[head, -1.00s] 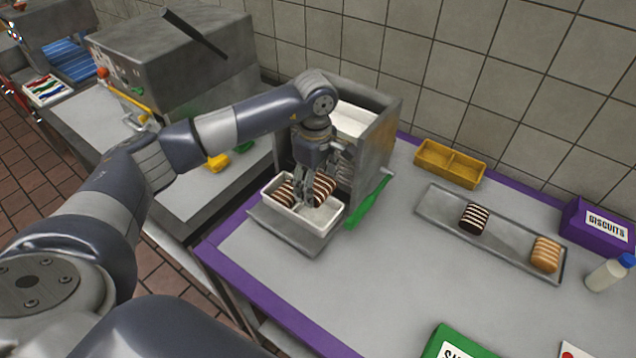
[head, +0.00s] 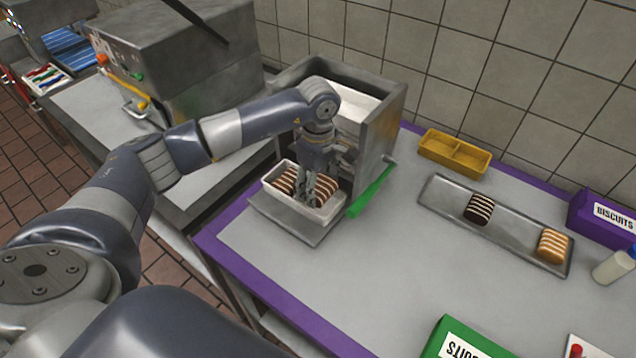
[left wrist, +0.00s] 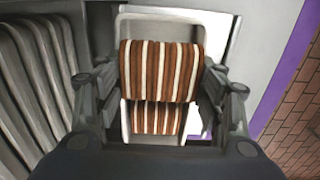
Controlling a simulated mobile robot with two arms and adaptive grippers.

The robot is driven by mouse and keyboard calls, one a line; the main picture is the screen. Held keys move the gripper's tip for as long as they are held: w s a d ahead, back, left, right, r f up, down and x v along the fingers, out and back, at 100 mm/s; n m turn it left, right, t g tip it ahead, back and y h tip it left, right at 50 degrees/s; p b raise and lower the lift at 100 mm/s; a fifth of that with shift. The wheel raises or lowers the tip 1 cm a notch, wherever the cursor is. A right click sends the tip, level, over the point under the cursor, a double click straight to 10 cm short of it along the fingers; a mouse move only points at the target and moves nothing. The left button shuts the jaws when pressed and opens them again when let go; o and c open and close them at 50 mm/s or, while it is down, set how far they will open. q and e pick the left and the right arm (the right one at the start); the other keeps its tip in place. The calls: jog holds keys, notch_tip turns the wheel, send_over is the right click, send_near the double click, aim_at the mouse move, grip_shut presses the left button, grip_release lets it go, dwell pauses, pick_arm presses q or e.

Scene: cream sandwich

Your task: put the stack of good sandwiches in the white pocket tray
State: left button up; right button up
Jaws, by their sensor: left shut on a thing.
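The white pocket tray (head: 288,206) sits on a metal ledge at the front of a grey metal housing. Brown, cream-striped sandwiches (head: 284,181) lie in it. My left gripper (head: 312,196) points down into the tray and is shut on a striped sandwich stack (left wrist: 160,70), which also shows in the head view (head: 323,184). In the left wrist view the fingers flank this stack, and another striped group (left wrist: 155,118) shows beside it. The fingers partly hide the tray's inside, so I cannot tell whether the held stack touches its floor. My right gripper is not in view.
The grey housing (head: 382,135) rises right behind the tray, with a green bar (head: 372,192) at its right. A long metal tray (head: 515,225) holds a dark and a tan striped sandwich. The middle of the table is clear.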

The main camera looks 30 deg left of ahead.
pick_arm(q)
jog(key=o, duration=1.1)
jog(key=shift+o, duration=0.2)
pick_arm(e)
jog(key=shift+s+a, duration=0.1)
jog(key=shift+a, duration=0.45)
pick_arm(q)
jog(key=shift+r, duration=0.1)
notch_tip(320, 180, up, 12)
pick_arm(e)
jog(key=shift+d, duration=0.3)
